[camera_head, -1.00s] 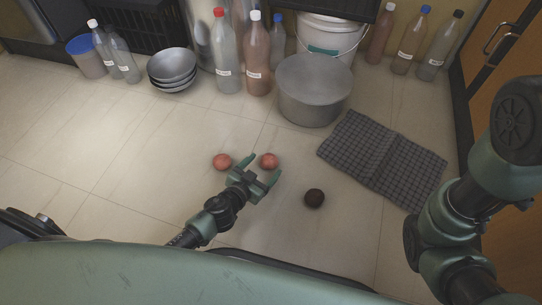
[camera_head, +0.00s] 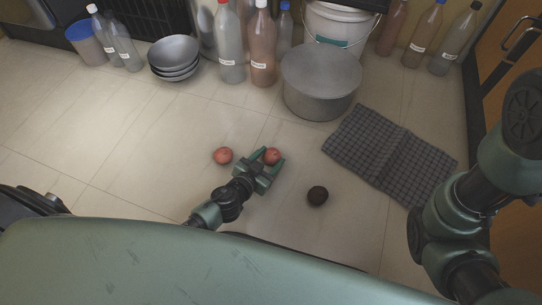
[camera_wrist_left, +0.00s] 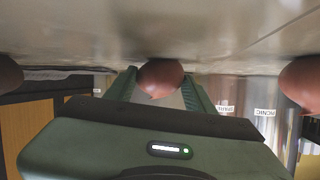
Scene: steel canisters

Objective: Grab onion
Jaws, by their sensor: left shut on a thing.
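A reddish round onion (camera_head: 272,155) is on the tiled floor, between the two green fingers of my left gripper (camera_head: 269,160). The fingers are shut on its sides. In the left wrist view the onion (camera_wrist_left: 161,77) is held between the fingertips, close to the floor. A second reddish round onion-like thing (camera_head: 223,155) lies on the floor to the left of the gripper, apart from it. My right arm shows at the right, but its gripper is out of view.
A dark round thing (camera_head: 317,195) lies to the right of the gripper. Beyond are a checked cloth (camera_head: 390,152), a large steel pot (camera_head: 320,88), stacked bowls (camera_head: 174,58), several bottles (camera_head: 263,50) and a white bucket (camera_head: 335,28). Floor at the left is clear.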

